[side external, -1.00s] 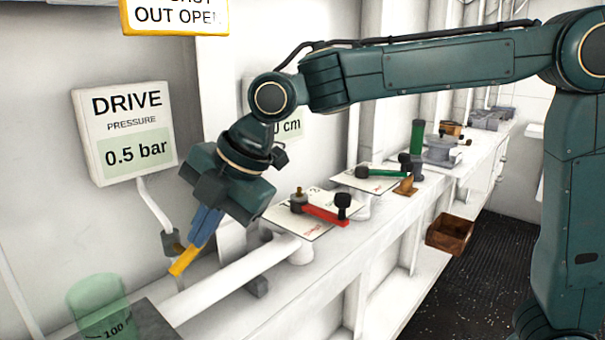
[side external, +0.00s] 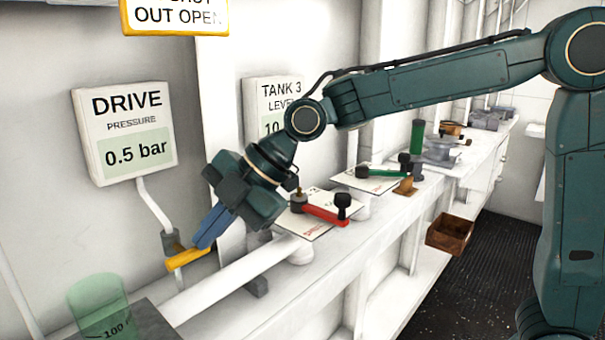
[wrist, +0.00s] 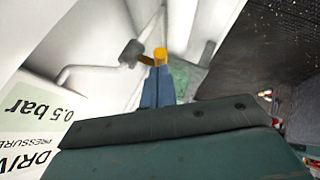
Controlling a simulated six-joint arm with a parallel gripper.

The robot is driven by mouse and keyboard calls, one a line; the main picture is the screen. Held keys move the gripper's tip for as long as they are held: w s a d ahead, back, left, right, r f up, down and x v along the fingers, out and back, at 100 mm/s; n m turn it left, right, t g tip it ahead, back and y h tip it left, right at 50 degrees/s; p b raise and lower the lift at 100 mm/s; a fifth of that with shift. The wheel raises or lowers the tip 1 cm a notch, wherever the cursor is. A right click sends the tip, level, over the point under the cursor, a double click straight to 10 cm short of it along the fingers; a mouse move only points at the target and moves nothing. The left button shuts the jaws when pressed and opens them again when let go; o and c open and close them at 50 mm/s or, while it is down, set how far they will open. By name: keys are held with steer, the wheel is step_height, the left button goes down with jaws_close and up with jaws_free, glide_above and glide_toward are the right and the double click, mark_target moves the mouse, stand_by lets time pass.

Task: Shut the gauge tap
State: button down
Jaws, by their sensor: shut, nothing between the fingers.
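The gauge tap sits at the lower end of the white pipe under the drive gauge, with a brass and grey body (side external: 172,244) and a yellow lever (side external: 187,258). The lever lies close to level, roughly across the pipe. In the wrist view the yellow lever (wrist: 160,54) shows just beyond my fingertips, beside the tap's dark body (wrist: 131,53). My gripper (side external: 202,243) has its blue fingers shut with nothing between them. The fingertips are right at the lever's right part and seem to touch it; exact contact is hidden.
The drive gauge (side external: 125,134) reads 0.5 bar. A thick white pipe (side external: 230,280) runs below. A red-handled valve (side external: 320,213) and a green-handled one (side external: 378,172) stand on plates to the right. A green transparent cylinder (side external: 95,305) is at lower left.

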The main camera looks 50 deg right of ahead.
steer(key=shift+d+f, duration=0.65)
steer(key=shift+f, duration=0.15)
steer(key=shift+a+r, duration=0.1)
steer(key=shift+a, duration=0.1)
stand_by(0.3)
steer(key=shift+a+r, duration=0.2)
steer(key=shift+a, duration=0.4)
steer(key=shift+s+r, duration=0.15)
steer(key=shift+s+a+r, duration=0.1)
steer(key=shift+s+r, duration=0.1)
steer(key=shift+r, duration=0.2)
steer(key=v, duration=1.3)
steer(key=shift+s+f, duration=0.15)
steer(key=shift+f, duration=0.15)
